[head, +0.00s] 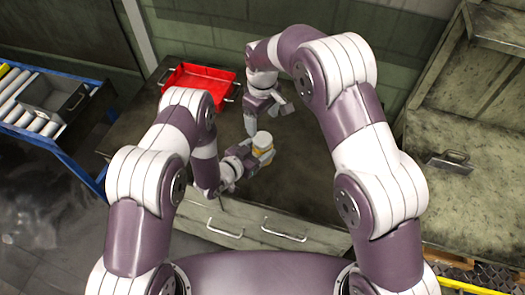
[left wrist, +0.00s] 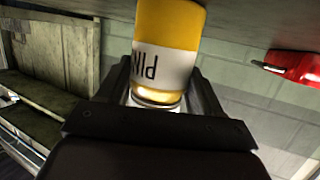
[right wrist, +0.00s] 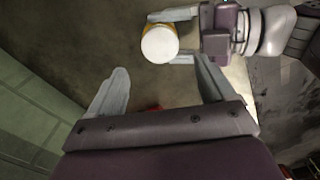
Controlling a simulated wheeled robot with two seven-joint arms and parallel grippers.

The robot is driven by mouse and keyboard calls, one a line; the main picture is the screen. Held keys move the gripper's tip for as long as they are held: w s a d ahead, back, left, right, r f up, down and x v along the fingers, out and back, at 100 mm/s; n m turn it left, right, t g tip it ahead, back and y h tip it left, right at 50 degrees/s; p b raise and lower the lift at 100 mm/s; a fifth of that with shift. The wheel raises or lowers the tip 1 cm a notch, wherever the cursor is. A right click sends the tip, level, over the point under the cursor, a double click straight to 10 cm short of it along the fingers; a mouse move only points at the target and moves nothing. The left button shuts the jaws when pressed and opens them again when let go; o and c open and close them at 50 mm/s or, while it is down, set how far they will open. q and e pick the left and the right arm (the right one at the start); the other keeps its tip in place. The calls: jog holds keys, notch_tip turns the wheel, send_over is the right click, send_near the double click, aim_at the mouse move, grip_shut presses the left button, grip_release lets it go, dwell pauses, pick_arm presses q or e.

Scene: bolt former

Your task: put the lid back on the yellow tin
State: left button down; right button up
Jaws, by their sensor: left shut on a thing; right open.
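The yellow tin (head: 264,151) stands upright on the dark worktop and has a white band with dark letters in the left wrist view (left wrist: 165,65). My left gripper (head: 260,152) is shut around its side. A pale round top (right wrist: 158,45) faces up in the right wrist view; I cannot tell whether this is a seated lid or the tin's mouth. No separate lid shows in any view. My right gripper (head: 267,113) is open and empty, behind and above the tin; its spread fingers also show in the right wrist view (right wrist: 162,76).
A red tray (head: 200,80) lies at the back left of the worktop (head: 308,165). The worktop around the tin looks clear. Drawer handles (head: 283,236) are on its front.

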aim_at(263, 139)
jog(key=shift+f, duration=4)
jog(key=shift+c, duration=0.3)
jog(key=c, duration=1)
jog(key=o, duration=1.2)
notch_tip(263, 139, up, 8)
jog(key=shift+f, duration=0.2)
